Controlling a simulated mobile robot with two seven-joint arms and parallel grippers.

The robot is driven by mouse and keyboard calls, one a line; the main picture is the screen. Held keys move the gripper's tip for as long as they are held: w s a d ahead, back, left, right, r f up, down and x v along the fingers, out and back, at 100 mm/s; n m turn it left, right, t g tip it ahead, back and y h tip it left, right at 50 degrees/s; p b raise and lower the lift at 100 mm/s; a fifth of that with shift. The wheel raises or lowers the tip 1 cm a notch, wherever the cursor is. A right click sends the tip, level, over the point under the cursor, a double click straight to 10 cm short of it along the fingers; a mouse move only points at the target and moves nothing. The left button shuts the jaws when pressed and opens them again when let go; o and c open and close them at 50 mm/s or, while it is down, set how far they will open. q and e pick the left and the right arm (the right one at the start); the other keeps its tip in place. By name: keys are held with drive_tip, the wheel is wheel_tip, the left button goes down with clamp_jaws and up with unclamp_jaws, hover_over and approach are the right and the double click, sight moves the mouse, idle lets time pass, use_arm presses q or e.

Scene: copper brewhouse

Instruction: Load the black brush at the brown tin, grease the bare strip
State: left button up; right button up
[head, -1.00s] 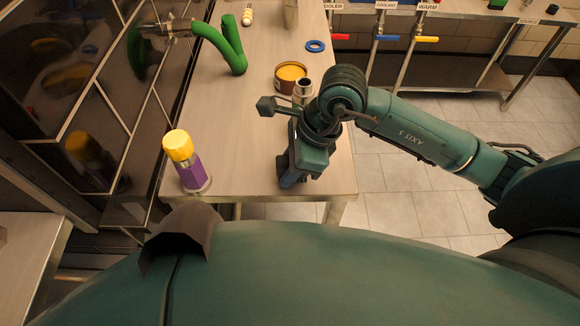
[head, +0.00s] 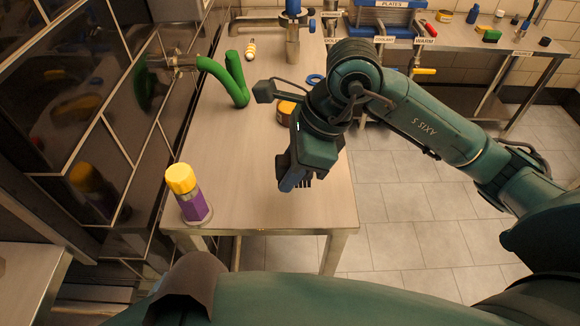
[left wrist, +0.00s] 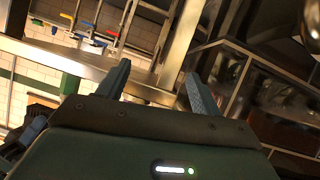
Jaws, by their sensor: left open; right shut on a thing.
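My right gripper (head: 295,182) is over the metal table and points down. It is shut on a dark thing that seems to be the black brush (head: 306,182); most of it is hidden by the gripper. The brown tin (head: 285,109), with a yellow-orange rim, stands on the table beyond the gripper, partly hidden behind my right wrist. I cannot make out the bare strip. My left gripper (left wrist: 158,84) shows only in the left wrist view; it is open, with nothing between its fingers.
A side bench (head: 470,40) has labelled places. The table's front middle (head: 240,205) is clear.

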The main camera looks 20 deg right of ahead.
sight(282, 213)
drive_tip(key=shift+f+b, duration=0.7)
drive_tip(key=shift+c, duration=0.3)
wheel_tip(282, 213, down, 2)
drive_tip(key=shift+b, duration=1.05)
wheel_tip(282, 213, down, 2)
drive_tip(key=shift+f+b, duration=0.25)
drive_tip(key=shift+b, duration=1)
wheel_tip(282, 213, down, 2)
drive_tip(key=b, duration=0.2)
drive_tip(key=shift+f+b, duration=0.25)
drive_tip(key=shift+b, duration=0.05)
drive_tip(key=shift+f+b, duration=0.75)
drive_tip(key=o, duration=0.5)
drive_tip(key=shift+r, duration=0.15)
use_arm(q)
drive_tip(key=shift+s+a+f+t, duration=0.3)
drive_tip(key=shift+a+t, duration=0.15)
drive_tip(key=shift+t, duration=0.15)
drive_tip(key=shift+s+a+f+t, duration=0.25)
drive_tip(key=shift+a+t, duration=0.2)
drive_tip(key=shift+t, duration=0.15)
use_arm(e)
drive_tip(key=o, duration=0.5)
drive_tip(key=shift+c, duration=0.2)
use_arm(q)
drive_tip(key=shift+f, duration=0.25)
